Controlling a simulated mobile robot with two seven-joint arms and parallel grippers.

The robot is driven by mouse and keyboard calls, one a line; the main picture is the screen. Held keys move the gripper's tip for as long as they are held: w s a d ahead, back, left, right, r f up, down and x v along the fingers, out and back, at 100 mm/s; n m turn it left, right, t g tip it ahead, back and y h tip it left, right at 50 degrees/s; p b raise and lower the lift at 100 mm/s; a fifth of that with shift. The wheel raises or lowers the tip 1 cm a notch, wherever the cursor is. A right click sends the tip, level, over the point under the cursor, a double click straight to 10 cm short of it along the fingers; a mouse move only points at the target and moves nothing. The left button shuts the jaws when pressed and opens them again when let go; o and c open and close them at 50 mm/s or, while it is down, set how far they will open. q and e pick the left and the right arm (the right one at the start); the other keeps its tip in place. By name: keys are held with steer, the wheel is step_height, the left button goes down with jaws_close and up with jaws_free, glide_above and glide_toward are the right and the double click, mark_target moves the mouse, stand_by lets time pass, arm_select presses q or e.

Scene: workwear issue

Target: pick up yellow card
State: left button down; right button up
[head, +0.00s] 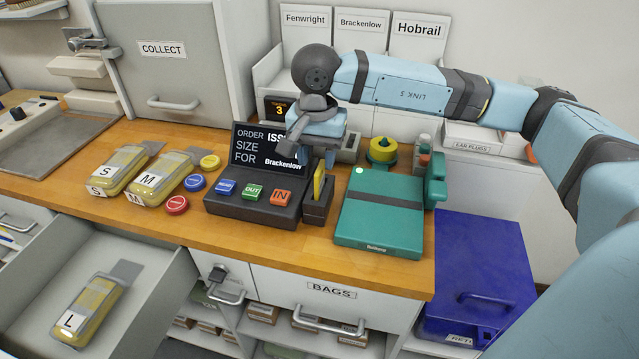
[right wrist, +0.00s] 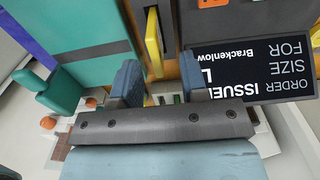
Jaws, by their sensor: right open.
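The yellow card (head: 318,182) stands upright in a dark slotted holder (head: 317,211) on the wooden counter, between the order terminal and the teal box. Its edge also shows in the right wrist view (right wrist: 152,42). My right gripper (head: 318,158) is above the card, pointing down. In the right wrist view its fingers (right wrist: 158,80) are apart and empty, with the card between and beyond them. Whether the fingers are level with the card's top is hard to tell. My left gripper is not in view.
The order terminal (head: 248,210) with coloured buttons stands just left of the holder. A teal flat box (head: 380,213) lies to the right, a yellow-topped round item (head: 383,150) behind it. Yellow packs marked S (head: 118,170) and M (head: 157,180) lie left. An open drawer (head: 150,262) holds pack L.

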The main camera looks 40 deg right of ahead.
mark_target(320, 184)
steer(key=f, duration=0.5)
steer(key=shift+s+d+f, duration=0.15)
steer(key=shift+d+f, duration=0.05)
steer(key=shift+f, duration=0.1)
jaws_close()
